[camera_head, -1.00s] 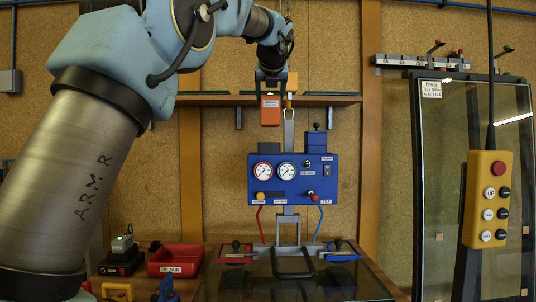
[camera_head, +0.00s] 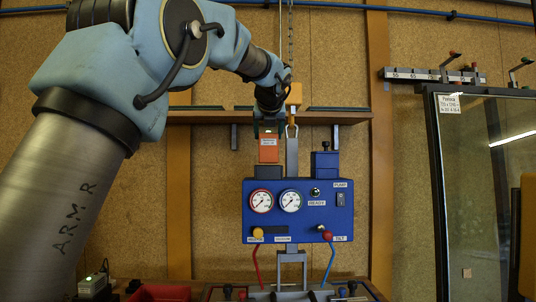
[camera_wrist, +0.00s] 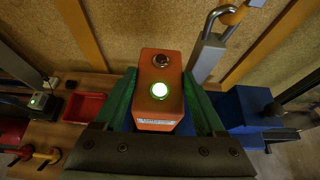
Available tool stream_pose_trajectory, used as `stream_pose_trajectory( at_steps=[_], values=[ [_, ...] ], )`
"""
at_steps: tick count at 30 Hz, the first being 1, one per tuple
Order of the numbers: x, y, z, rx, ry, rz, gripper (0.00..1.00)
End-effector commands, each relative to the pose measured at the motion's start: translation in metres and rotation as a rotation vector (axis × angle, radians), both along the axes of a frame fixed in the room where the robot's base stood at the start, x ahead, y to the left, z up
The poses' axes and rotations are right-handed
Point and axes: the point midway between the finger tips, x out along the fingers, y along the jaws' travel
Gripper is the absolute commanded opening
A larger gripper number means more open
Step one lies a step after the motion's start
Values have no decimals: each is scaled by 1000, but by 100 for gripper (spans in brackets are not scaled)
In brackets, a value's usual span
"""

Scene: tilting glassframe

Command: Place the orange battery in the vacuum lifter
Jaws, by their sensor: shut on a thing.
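The orange battery (camera_head: 268,152) is upright in my gripper (camera_head: 268,132), just above a dark socket (camera_head: 267,172) on top of the blue vacuum lifter (camera_head: 290,212). I cannot tell whether the battery's lower end touches the socket. In the wrist view the battery (camera_wrist: 160,88) sits between the two green fingers, with a lit green light and a dark red button on its top. The lifter has two dials, a yellow knob and a red-tipped lever on its front. It hangs on a grey bar and hook (camera_head: 292,140).
The grey bar stands close to the right of the battery. A blue block (camera_head: 324,163) rises at the lifter's right top. A wooden shelf (camera_head: 210,117) runs behind. A charger (camera_head: 92,285) and red tray (camera_head: 160,292) are low left. A glass frame (camera_head: 485,190) stands right.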

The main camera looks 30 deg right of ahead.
Motion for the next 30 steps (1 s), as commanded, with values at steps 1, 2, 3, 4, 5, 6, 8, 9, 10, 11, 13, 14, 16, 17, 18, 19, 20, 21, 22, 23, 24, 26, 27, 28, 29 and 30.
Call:
stream_pose_trajectory(
  at_steps=[1,2,3,4,5,6,8,9,10,11,13,14,16,17,18,19,20,21,22,23,24,26,27,28,29,30],
  values=[
    [0,0,0,-3,-4,-1,0],
    [0,0,-2,-2,-5,0,0],
    [0,1,-6,-1,-4,0,0],
    [0,1,-9,-2,-5,0,0],
    [0,0,-13,-2,-3,-1,0],
    [-1,0,-20,-1,-3,-1,0],
    [-1,0,-29,-1,-3,-1,0],
    [0,0,-34,-2,-3,-1,0],
    [0,0,-37,-1,-4,-1,0],
    [0,0,-39,-2,-5,-1,0],
    [0,1,-42,-3,-4,-1,0],
    [0,1,-43,-3,-4,0,0],
    [0,1,-43,-4,-5,0,0],
    [0,1,-43,-4,-5,0,0],
    [0,1,-43,-4,-5,0,0],
    [0,1,-43,-4,-5,0,0],
    [0,1,-43,-4,-5,0,0],
    [0,1,-43,-4,-5,0,0],
    [0,1,-44,-4,-5,0,0],
    [0,1,-45,-3,-4,0,0],
    [0,1,-47,-1,-2,0,74],
    [0,0,-47,-1,-2,0,81],
    [0,1,-47,0,-2,1,86],
    [0,1,-47,0,-2,1,89],
    [0,1,-47,0,-2,1,92],
    [0,1,-47,0,-2,1,97]
  ],
)
